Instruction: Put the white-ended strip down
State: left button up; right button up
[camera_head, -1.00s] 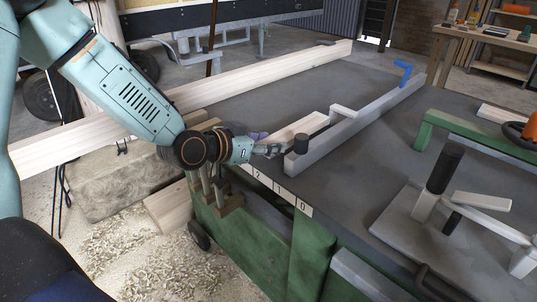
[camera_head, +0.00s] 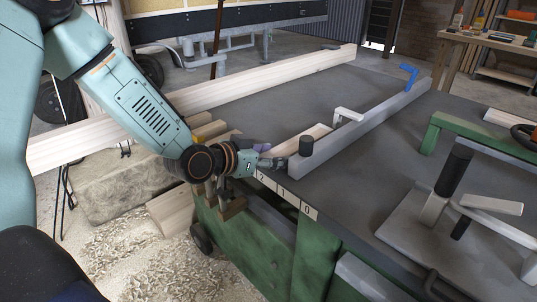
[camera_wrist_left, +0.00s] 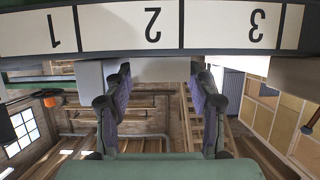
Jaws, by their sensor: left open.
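A pale wooden strip (camera_head: 302,141) lies on the dark machine table (camera_head: 262,105), along the near part of the long grey fence (camera_head: 365,118). My left gripper (camera_head: 270,162) is at the strip's near end, above the table's numbered front edge. Its fingers are apart. In the left wrist view a whitish end face (camera_wrist_left: 158,69) shows between and beyond the fingertips (camera_wrist_left: 160,80), under the numbered scale (camera_wrist_left: 150,28). I cannot tell whether a finger touches it. My right gripper is not in view.
A long pale beam (camera_head: 245,84) runs along the table's left side. A green frame (camera_head: 470,128) and a grey plate with a handle (camera_head: 420,225) stand to the right.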

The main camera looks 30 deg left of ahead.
pick_arm(q)
jog(key=shift+r, duration=0.25)
jog(key=shift+s+a+r+p, duration=0.3)
jog(key=shift+s+p, duration=0.2)
jog(key=shift+p, duration=0.1)
jog(key=p+v, duration=1)
jog(key=p, duration=0.2)
jog(key=shift+s, duration=0.35)
jog(key=s+d+f+n+g+y, duration=0.1)
jog(key=s+f+g, duration=0.3)
jog(key=s, duration=0.5)
jog(key=s+d+f+n+g+y, duration=0.1)
jog(key=s+d+f+g+y, duration=0.1)
jog(key=s+d+f+g, duration=0.2)
jog(key=s+d+f+n+g+y, duration=0.1)
jog(key=s+f+g, duration=0.3)
jog(key=s+f, duration=0.5)
jog(key=s+d+n, duration=0.1)
jog(key=s, duration=0.3)
jog(key=shift+s+d+f+g, duration=0.35)
jog(key=shift+s+g, duration=0.05)
